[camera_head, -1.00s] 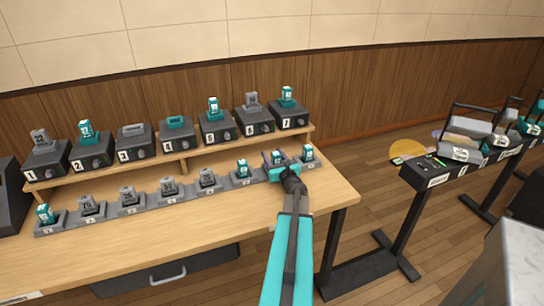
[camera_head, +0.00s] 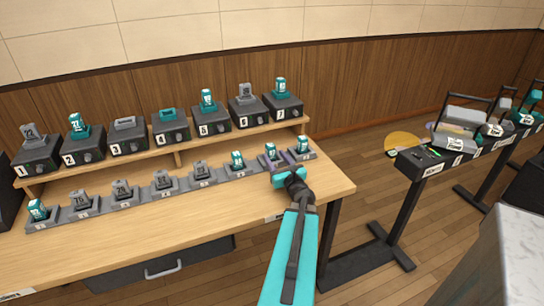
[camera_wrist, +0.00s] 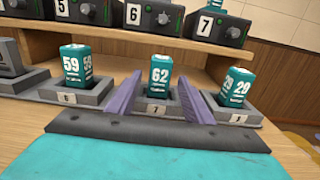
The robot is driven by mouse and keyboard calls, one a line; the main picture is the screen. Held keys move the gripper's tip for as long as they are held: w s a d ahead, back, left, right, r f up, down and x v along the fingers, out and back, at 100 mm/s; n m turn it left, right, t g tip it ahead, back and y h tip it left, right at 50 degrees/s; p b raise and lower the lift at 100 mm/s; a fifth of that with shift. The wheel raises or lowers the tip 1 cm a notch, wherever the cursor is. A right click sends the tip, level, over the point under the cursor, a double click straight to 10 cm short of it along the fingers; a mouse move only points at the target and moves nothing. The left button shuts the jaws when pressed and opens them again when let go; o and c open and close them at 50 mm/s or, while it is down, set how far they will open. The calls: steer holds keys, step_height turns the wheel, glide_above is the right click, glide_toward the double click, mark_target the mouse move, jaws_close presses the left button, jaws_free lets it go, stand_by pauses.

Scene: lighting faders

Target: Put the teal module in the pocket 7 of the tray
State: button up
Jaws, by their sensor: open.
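A teal module marked 62 (camera_wrist: 159,78) stands upright in the tray pocket labelled 7 (camera_wrist: 156,108). In the head view this module (camera_head: 270,151) is partly hidden by my gripper. My gripper (camera_wrist: 158,94) is open, with one purple finger on each side of the module. Small gaps show between the fingers and the module. The tray (camera_head: 143,196) is a grey row of pockets along the front of the table.
Teal modules 59 (camera_wrist: 75,68) and 29 (camera_wrist: 236,86) stand in the neighbouring pockets, close outside my fingers. Grey modules fill several pockets further left. Numbered dark boxes (camera_head: 189,127) line the shelf behind. Bare table lies in front of the tray.

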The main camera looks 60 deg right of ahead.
steer(key=shift+v, duration=1.55)
